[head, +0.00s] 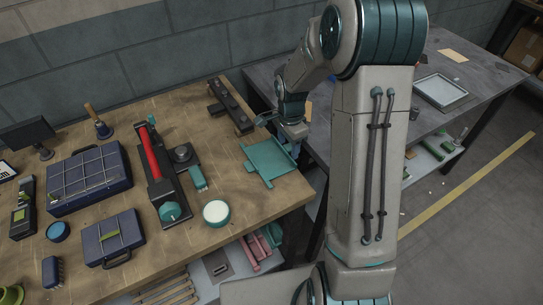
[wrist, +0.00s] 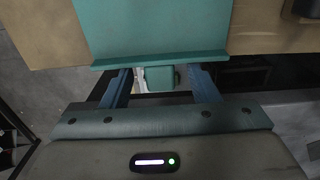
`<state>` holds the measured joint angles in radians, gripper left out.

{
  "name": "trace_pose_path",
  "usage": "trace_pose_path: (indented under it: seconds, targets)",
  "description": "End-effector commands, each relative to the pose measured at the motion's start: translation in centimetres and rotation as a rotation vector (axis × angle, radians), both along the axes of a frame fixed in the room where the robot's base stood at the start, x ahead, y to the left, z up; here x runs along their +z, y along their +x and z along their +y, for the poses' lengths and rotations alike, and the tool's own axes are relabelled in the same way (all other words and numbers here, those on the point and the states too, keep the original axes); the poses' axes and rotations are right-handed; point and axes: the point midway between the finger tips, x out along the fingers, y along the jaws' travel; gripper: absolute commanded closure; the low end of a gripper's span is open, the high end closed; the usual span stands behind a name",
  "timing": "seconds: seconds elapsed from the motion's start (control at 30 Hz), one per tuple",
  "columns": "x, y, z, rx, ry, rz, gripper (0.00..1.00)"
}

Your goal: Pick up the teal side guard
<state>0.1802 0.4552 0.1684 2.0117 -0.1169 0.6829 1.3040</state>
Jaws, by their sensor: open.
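The teal side guard (head: 270,160) is a flat plate with a raised lip, lying on the wooden bench near its right edge. In the wrist view the side guard (wrist: 155,28) fills the top middle, with its lip running across the picture. My gripper (wrist: 160,72) is open, with its two blue fingers spread apart and their tips close to the lip. I cannot tell whether they touch it. No object is clearly held between the fingers. In the head view my arm hides part of the gripper at the guard's far right side.
The wooden bench (head: 124,268) also holds a long dark fixture with a red bar (head: 152,152), a white-topped round tin (head: 216,212), a dark rail (head: 231,106) and blue cases (head: 89,178). A grey table (head: 459,97) with a tray (head: 440,91) stands to the right, beyond a gap.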

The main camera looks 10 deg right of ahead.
Motion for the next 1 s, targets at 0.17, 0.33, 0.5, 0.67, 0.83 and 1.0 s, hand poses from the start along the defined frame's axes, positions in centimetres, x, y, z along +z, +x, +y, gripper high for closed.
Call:
trace_pose_path:
  seconds: [0.17,0.33,0.5,0.67,0.83,1.0]
  targets:
    - [0.0,0.0,0.0,0.000,0.000,0.000,0.51]
    - [0.0,0.0,0.0,0.000,0.000,0.000,0.96]
    - [0.1,0.0,0.0,0.000,0.000,0.000,0.96]
    - [0.2,0.0,0.0,-0.001,0.000,0.000,0.96]
    - [1.5,0.1,0.0,-0.001,-0.001,-0.003,0.96]
    - [4.6,0.0,-0.2,-0.002,-0.001,-0.006,0.96]
